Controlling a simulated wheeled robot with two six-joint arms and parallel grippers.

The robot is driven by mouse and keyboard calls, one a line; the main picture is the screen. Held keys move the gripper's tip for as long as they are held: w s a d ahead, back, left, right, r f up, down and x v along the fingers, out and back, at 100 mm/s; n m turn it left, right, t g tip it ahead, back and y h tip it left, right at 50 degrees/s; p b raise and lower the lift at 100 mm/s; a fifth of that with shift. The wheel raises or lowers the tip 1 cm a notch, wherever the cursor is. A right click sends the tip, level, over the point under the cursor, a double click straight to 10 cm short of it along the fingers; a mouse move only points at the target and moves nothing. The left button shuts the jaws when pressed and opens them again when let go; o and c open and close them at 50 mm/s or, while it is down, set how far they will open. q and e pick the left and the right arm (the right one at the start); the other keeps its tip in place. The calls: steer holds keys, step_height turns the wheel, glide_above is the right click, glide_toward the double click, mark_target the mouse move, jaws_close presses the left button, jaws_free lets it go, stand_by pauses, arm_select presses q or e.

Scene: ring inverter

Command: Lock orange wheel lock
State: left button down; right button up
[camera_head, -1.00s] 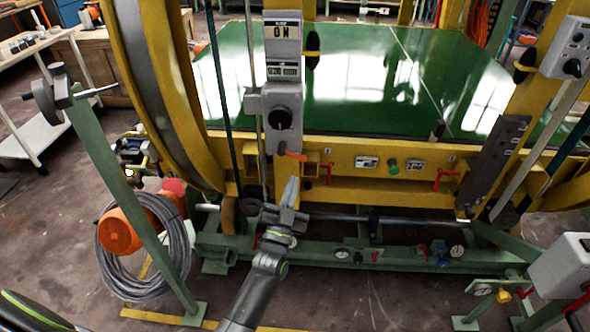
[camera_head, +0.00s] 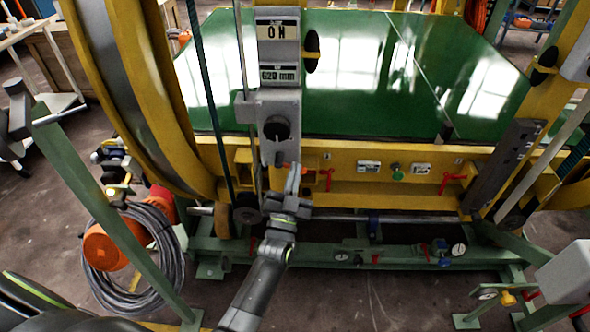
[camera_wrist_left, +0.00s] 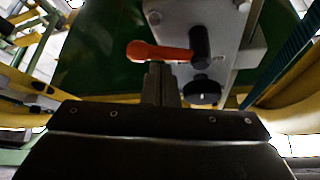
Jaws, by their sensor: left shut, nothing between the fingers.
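The orange lock lever (camera_wrist_left: 160,51) shows in the left wrist view, pointing left from a black cylindrical pivot (camera_wrist_left: 201,47) on a grey metal plate (camera_wrist_left: 225,28). In the head view only a small orange part of the lever (camera_head: 281,166) shows, at the bottom of the grey control box on the yellow post. My left gripper (camera_head: 293,172) is shut and empty, fingers pointing up, right at the lever. In the left wrist view its fingertips (camera_wrist_left: 160,68) are just below the lever's middle; I cannot tell whether they touch. My right gripper is not in view.
The grey control box (camera_head: 278,85) has a black knob and a sign reading ON. A black knob (camera_wrist_left: 202,90) sits close right of my fingertips in the wrist view. A yellow beam (camera_head: 400,190), green base rails and a large yellow ring (camera_head: 150,100) surround the spot.

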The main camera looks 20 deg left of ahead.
arm_select(q)
steer(key=shift+w+d+f+m+h, duration=0.15)
steer(key=shift+m+h, duration=0.25)
steer(key=shift+m, duration=0.2)
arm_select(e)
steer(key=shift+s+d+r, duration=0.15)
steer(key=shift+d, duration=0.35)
